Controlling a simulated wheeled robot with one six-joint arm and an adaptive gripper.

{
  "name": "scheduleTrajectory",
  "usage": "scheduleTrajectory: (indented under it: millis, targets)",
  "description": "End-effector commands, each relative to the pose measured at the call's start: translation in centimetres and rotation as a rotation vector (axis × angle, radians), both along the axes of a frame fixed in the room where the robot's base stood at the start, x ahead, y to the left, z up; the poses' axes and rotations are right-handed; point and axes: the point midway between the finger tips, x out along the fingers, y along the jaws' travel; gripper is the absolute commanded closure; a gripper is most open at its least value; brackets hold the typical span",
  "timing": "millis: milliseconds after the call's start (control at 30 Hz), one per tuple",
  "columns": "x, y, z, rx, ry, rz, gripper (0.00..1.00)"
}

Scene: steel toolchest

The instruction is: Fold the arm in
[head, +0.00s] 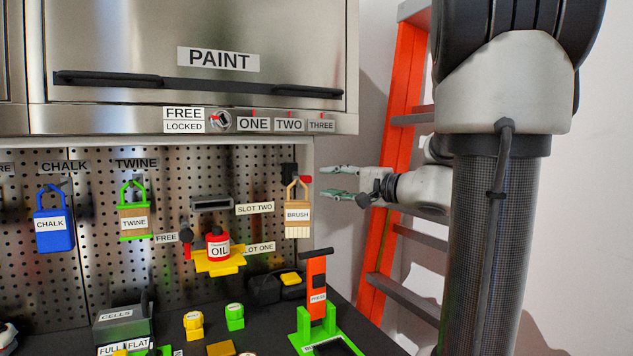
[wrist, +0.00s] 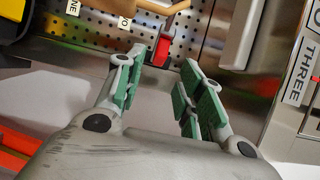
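My gripper (head: 323,181) is at the end of my arm, which reaches left from behind my dark column in the head view. Its two green-padded fingers are spread apart with nothing between them. They point left, a short way right of the hanging brush (head: 297,218) by the pegboard's right edge. In the wrist view my gripper (wrist: 162,68) is also open and empty. A red piece (wrist: 162,50) shows beyond the fingertips there, and part of a tan handle (wrist: 163,7) is above it. Much of my arm is hidden behind the column.
An orange ladder (head: 397,95) stands close behind my arm. The steel cabinet marked PAINT (head: 200,92) overhangs the pegboard (head: 105,205). A red oil can (head: 217,248) on a yellow shelf and an orange tool (head: 317,275) in a green stand are lower left of my gripper.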

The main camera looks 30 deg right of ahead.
Motion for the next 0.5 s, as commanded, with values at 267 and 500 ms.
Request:
scheduleTrajectory:
  millis: [267, 500]
  targets:
    - [-3.0, -1.4, 0.0, 0.0, 0.0, -0.002, 0.62]
    - [-3.1, -1.4, 0.0, 0.0, 0.0, 0.001, 0.62]
